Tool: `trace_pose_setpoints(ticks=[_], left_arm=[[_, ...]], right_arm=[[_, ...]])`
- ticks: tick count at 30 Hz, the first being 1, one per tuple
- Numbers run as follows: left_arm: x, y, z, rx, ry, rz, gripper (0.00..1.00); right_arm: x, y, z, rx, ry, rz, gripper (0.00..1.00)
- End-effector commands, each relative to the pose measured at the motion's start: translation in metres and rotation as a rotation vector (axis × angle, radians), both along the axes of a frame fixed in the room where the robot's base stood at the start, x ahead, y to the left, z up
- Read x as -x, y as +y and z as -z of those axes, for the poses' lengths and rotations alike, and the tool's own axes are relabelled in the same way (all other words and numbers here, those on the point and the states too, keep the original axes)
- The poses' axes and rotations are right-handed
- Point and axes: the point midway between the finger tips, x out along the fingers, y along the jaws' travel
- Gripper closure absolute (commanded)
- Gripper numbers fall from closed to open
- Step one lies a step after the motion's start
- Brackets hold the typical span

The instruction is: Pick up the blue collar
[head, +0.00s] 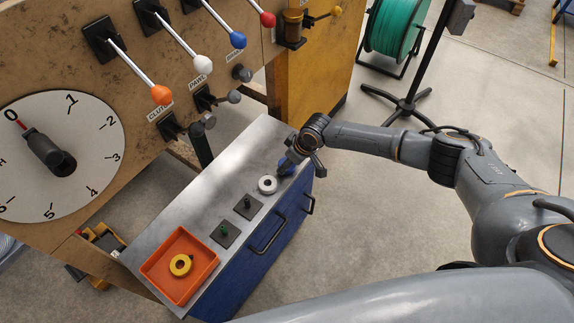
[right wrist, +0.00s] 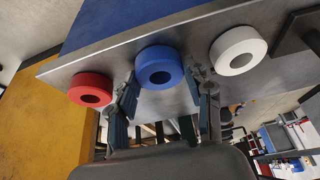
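The blue collar (right wrist: 158,67) lies on the grey metal top of the blue cabinet, between a red collar (right wrist: 92,89) and a white collar (right wrist: 238,50) in the right wrist view. My right gripper (right wrist: 166,88) is open, with one finger on each side of the blue collar. I cannot tell whether the fingers touch it. In the head view my right gripper (head: 289,161) is at the far end of the cabinet top, beyond the white collar (head: 267,185), and mostly hides the blue and red collars. My left gripper is not in view.
An orange tray (head: 152,267) with a yellow collar (head: 180,265) is at the near end of the cabinet top (head: 208,197). Two dark plates with pegs (head: 248,206) stand between. A wooden panel with levers and a dial (head: 75,115) rises behind the cabinet.

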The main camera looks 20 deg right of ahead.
Motion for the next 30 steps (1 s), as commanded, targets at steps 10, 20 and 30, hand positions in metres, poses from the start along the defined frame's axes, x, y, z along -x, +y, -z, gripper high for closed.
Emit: trace_pose_setpoints(ticks=[10, 20, 30], left_arm=[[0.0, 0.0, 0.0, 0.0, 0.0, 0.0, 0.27], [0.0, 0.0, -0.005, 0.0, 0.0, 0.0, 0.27], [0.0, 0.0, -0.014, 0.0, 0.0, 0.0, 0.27]], right_arm=[[0.0, 0.0, -0.001, 0.0, -0.001, 0.0, 0.92], [-0.001, 0.0, -0.035, -0.003, -0.004, -0.001, 0.92], [0.063, -0.003, -0.096, 0.001, 0.001, -0.003, 0.92]])
